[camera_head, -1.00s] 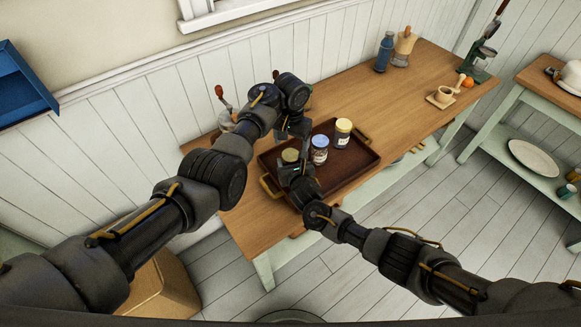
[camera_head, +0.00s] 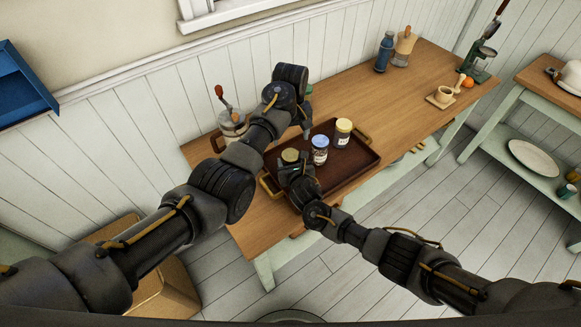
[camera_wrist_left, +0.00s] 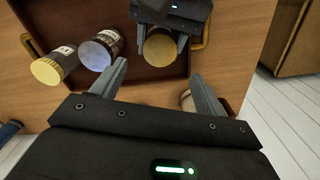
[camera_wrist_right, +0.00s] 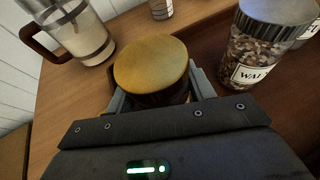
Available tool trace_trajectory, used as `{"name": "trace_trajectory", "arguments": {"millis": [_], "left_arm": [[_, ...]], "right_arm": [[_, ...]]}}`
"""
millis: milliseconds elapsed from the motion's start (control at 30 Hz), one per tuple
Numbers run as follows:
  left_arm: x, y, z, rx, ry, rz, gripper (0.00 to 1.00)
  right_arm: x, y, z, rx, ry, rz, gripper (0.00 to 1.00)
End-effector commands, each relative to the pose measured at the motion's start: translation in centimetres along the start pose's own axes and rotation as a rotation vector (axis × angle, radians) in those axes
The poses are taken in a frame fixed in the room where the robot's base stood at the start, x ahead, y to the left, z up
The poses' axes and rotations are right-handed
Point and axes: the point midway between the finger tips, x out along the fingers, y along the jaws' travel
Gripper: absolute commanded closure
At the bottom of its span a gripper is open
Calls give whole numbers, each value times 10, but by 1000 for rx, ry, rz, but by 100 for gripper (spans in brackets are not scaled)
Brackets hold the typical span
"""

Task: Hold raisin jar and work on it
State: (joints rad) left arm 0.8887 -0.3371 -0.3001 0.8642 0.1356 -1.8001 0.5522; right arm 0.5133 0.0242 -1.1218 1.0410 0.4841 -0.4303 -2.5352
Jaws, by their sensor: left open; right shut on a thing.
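A jar with a gold lid (camera_head: 290,156) is at the left part of the dark tray (camera_head: 350,178); its label is hidden. My right gripper (camera_wrist_right: 158,86) is shut on this jar around its body below the lid, which also shows in the left wrist view (camera_wrist_left: 160,48). The jar looks upright. My left gripper (camera_head: 306,130) is open and empty, behind and above the jar. In the left wrist view its fingers (camera_wrist_left: 158,71) point toward the lid without touching it.
A nut jar with a label starting "WAL" (camera_wrist_right: 265,50) stands close to the held jar. A yellow-lidded jar (camera_head: 342,132) stands beyond it. The table's middle (camera_head: 400,110) is clear.

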Motion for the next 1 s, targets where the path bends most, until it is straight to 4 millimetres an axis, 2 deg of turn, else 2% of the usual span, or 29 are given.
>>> {"name": "trace_trajectory", "arguments": {"millis": [233, 500, 700, 1000], "left_arm": [[11, 0, 0, 1, -1, -1, 26], [50, 0, 0, 1, -3, -2, 26], [72, 0, 0, 2, -1, -1, 26], [80, 0, 0, 2, 0, 0, 26]], "right_arm": [[0, 0, 0, 0, 0, -1, 100], [0, 0, 0, 0, 0, -1, 100], [0, 0, 0, 0, 0, -1, 100], [0, 0, 0, 0, 0, -1, 100]]}}
